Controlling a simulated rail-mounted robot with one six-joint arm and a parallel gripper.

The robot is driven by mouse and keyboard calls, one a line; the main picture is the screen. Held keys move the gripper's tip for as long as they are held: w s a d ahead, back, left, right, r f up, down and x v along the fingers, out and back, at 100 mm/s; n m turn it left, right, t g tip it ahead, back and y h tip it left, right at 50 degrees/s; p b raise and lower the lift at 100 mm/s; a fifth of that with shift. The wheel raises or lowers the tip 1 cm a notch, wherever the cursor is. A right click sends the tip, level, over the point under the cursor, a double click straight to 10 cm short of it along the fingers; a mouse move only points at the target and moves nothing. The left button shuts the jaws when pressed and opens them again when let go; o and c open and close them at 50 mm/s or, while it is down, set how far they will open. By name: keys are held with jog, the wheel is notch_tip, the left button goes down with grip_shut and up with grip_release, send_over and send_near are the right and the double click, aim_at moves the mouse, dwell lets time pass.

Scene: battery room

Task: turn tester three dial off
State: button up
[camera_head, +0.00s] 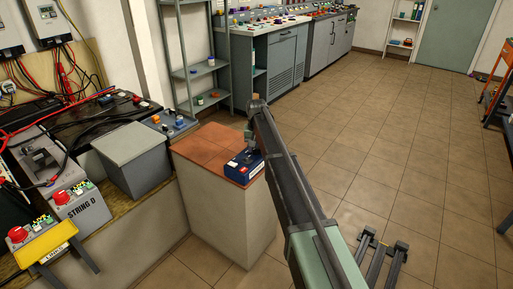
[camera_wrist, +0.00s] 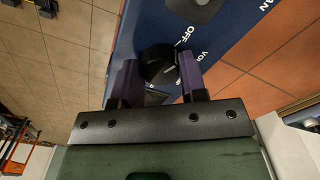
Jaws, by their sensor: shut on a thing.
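The tester (camera_head: 241,167) is a dark blue box near the right edge of a red-topped cabinet. In the wrist view its blue face (camera_wrist: 222,42) fills the upper middle, with the printed word OFF near a round black dial (camera_wrist: 157,63). My gripper (camera_wrist: 158,76) is shut on this dial, with one purple-grey finger on each side of it. A small pale mark shows on the dial, but I cannot tell which setting it points to. In the head view my gripper (camera_head: 251,147) is over the tester, and the dial is too small to make out. No number is readable on the tester.
The cabinet's red top (camera_head: 205,146) is bare left of the tester. A grey lidded box (camera_head: 133,165) and a bench with cables and a STRING D unit (camera_head: 84,212) stand left. A grey shelf rack (camera_head: 200,68) is behind. The tiled floor (camera_head: 400,145) is open at right.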

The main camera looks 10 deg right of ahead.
aim_at(257, 148)
jog(key=shift+n, duration=0.8)
jog(key=o, duration=0.9)
jog(key=shift+o, duration=0.2)
jog(key=shift+r, duration=0.1)
notch_tip(257, 148, up, 11)
jog(key=p, duration=1)
jog(key=shift+p, duration=0.4)
jog(key=shift+s+f, duration=0.1)
jog(key=shift+f, duration=0.1)
